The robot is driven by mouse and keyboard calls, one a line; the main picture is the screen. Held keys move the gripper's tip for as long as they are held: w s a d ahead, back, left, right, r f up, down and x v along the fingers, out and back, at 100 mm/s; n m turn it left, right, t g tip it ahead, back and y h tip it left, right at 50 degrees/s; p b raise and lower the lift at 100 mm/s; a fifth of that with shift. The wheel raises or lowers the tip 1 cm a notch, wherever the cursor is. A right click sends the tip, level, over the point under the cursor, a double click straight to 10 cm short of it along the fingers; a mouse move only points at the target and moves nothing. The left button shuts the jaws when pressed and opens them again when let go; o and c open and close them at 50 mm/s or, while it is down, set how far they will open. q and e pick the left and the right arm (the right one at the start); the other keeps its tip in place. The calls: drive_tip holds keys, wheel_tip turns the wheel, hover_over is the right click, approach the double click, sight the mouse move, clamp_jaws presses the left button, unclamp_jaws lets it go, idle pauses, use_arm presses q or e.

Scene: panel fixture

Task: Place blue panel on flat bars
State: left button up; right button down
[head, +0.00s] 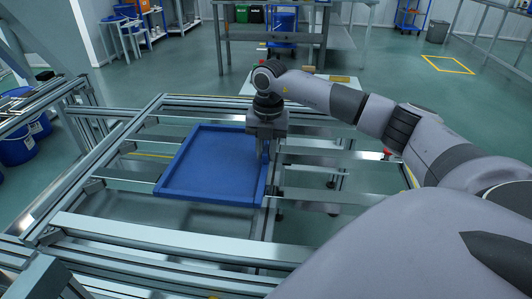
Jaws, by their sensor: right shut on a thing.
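The blue panel (207,165) is a flat, shallow tray shape with a raised rim. It appears to rest over the flat metal bars (325,178) of the fixture, slightly rotated in the picture; I cannot tell whether it touches them everywhere. My right gripper (264,158) points down at the panel's right edge and is shut on that rim. The gripper hides a small part of the edge. My left gripper is not in view.
The fixture's aluminium frame (130,258) surrounds the panel, with open gaps between the bars. A red-topped button (387,152) is at the right. Blue bins (15,148) stand on the floor at the left. A workbench (285,33) stands behind.

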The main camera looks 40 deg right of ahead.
drive_tip(key=shift+f, duration=0.1)
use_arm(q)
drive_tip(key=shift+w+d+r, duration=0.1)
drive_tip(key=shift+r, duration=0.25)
use_arm(e)
drive_tip(key=shift+f, duration=0.2)
drive_tip(key=c, duration=1)
unclamp_jaws()
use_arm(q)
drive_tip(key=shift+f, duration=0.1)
use_arm(e)
drive_tip(key=shift+r, duration=0.5)
use_arm(q)
drive_tip(key=p, duration=0.1)
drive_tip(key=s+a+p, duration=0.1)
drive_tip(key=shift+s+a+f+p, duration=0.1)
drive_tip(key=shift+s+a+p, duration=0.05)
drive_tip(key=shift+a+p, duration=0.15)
use_arm(e)
wheel_tip(320, 180, up, 11)
drive_tip(key=shift+s+r, duration=0.15)
drive_tip(key=shift+s, duration=0.05)
